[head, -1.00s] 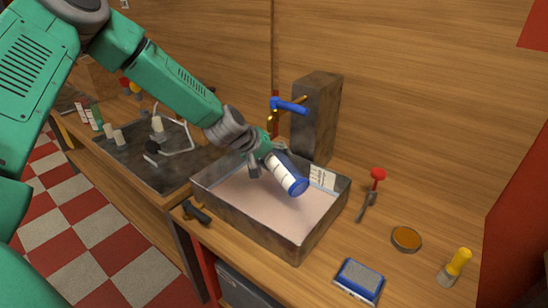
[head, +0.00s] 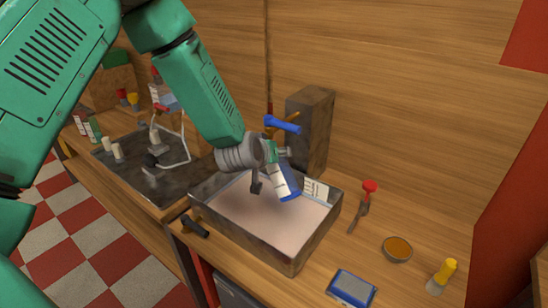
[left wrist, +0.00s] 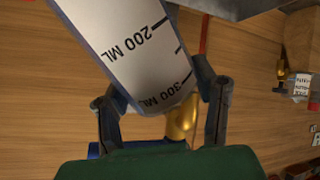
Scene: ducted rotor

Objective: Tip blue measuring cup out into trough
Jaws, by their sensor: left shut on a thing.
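The blue measuring cup (head: 284,183) is in my left gripper (head: 268,173) over the metal trough (head: 245,239). It is tilted, with its blue end low and toward the right, above the trough's pale floor. In the left wrist view the cup (left wrist: 130,45) shows white with 200 ML and 300 ML marks. The fingers of the left gripper (left wrist: 165,105) lie on either side of it. Whether anything is in the cup or flowing out cannot be seen. My right gripper does not show.
A dark post (head: 308,125) with a blue-handled tap (head: 283,125) stands behind the trough. A red-topped tool (head: 364,203), an amber dish (head: 397,249), a yellow-handled brush (head: 442,276) and a blue-framed box (head: 352,289) lie to the right. A dark sink (head: 150,175) is at left.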

